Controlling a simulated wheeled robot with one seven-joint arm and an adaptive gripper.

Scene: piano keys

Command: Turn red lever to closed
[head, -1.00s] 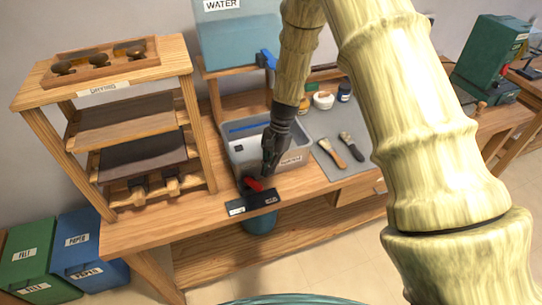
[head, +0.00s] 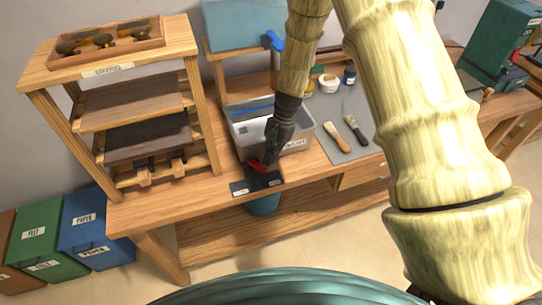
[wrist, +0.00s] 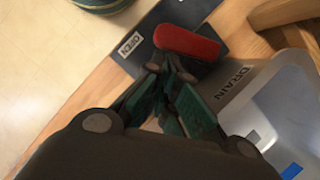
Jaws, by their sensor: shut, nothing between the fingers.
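The red lever (head: 257,166) sits on a dark plate (head: 257,184) at the front edge of the wooden bench, in front of the grey bin. The plate has a white label at each end. In the wrist view the red lever (wrist: 187,42) lies across the plate, and one label (wrist: 131,43) reads "OPEN"; the other label is out of that view. My gripper (head: 268,160) is shut and empty, pointing down right beside the lever. In the wrist view my fingertips (wrist: 172,68) are close to the lever's lower edge; I cannot tell whether they touch it.
The grey bin (wrist: 285,80) marked "DRAIN" stands close to my gripper. A wooden rack (head: 120,80) is at the left, and a grey mat (head: 345,120) with brushes and jars is at the right. A blue-green bucket (head: 264,205) is below the bench edge.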

